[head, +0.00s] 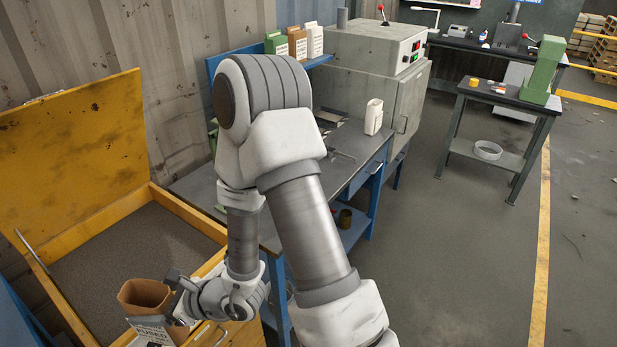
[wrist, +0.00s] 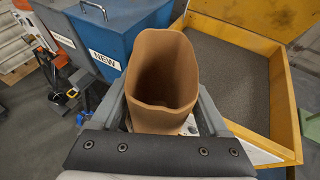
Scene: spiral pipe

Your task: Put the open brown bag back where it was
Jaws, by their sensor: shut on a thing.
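The open brown bag (head: 143,295) is held upright at the lower left of the head view, over the front edge of the yellow box. My gripper (head: 172,294) is shut on it from the side. In the wrist view the bag (wrist: 162,75) stands between the two fingers of my gripper (wrist: 160,112), its mouth open and its inside visible and looking empty. The bag's lower part is partly hidden by the gripper in the wrist view.
The yellow box (head: 165,197) has its lid raised and holds grey grains. A workbench (head: 345,150) bears a white bag (head: 373,117). Green (head: 276,43), brown (head: 297,44) and white (head: 314,39) bags stand on a blue shelf behind. A blue bin marked NEW (wrist: 110,38) is left in the wrist view.

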